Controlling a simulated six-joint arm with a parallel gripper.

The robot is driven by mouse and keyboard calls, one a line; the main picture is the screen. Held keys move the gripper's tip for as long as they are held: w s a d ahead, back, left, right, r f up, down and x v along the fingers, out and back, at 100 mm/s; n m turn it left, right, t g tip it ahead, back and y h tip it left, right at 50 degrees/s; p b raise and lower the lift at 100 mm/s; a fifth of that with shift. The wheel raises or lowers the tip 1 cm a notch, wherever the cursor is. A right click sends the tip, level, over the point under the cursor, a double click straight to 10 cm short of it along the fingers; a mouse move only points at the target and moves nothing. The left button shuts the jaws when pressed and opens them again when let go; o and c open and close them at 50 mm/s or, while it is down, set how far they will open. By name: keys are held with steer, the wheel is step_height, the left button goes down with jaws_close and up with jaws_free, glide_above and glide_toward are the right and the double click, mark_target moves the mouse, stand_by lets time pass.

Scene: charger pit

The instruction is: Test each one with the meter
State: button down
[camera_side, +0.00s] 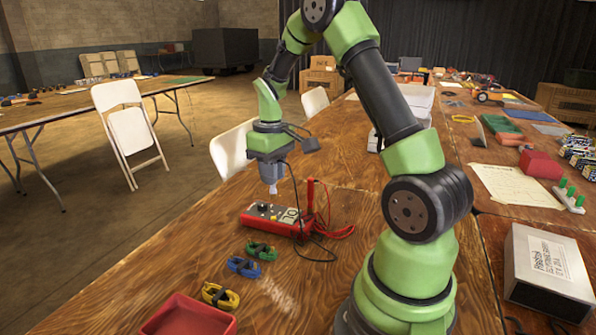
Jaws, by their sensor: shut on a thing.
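A red meter (281,222) with dark knobs and a small pale display lies on the wooden table. A red post stands at its right end, with red and black leads looping beside it. A green piece (261,250), a blue piece (243,267) and a yellow piece (220,295), each with dark parts, lie in a row in front of the meter. My gripper (273,189) points down just above the meter's left half, apart from it as far as I can tell. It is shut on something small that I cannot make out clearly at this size.
A red tray (188,318) sits at the front edge of the view. A grey-white box (547,272) and a paper sheet (516,185) lie on the right-hand table. White chairs stand along the left edge. The table left of the meter is clear.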

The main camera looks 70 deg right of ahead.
steer(key=shift+w+a+f+n, duration=0.4)
steer(key=shift+w+a+f, duration=0.35)
steer(key=shift+f, duration=0.65)
steer(key=shift+w+a+f+n, duration=0.4)
steer(key=shift+w+a+f, duration=0.35)
steer(key=shift+f, duration=0.6)
steer(key=shift+w+a+f+n, duration=0.4)
steer(key=shift+w+a+f, duration=0.35)
steer(key=shift+f, duration=0.65)
steer(key=shift+s+f, duration=0.15)
steer(key=shift+f, duration=0.75)
steer(key=c, duration=0.7)
jaws_free()
steer(key=shift+r, duration=3.8)
